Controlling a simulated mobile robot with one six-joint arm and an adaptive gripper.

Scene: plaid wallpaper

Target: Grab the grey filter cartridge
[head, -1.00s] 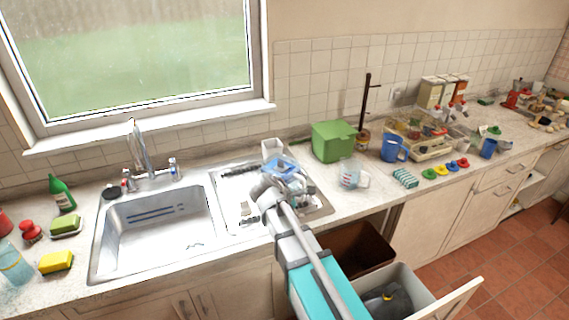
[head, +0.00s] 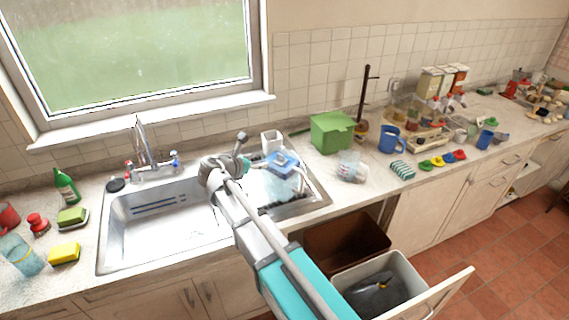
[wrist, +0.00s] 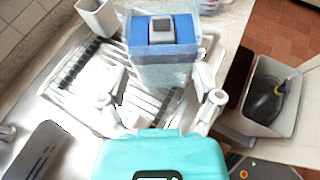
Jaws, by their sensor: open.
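A clear water jug (wrist: 165,75) with a blue lid (wrist: 150,50) stands on the drainer beside the sink. A small grey block (wrist: 162,28), seemingly the filter cartridge, sits at the top of the lid; its lower part is hidden. The jug's blue lid also shows in the head view (head: 277,164), right of my arm's end. My gripper (wrist: 162,98) is open and empty in the wrist view. Its fingers are spread to the left and right, on the near side of the jug and apart from the grey block.
A white cup (head: 271,141) stands behind the jug, and a green box (head: 332,132) stands to its right. The steel sink (head: 160,225) is at left. Open drawer bins (head: 345,245) stick out below the counter. A clear measuring jug (head: 350,167) is at right.

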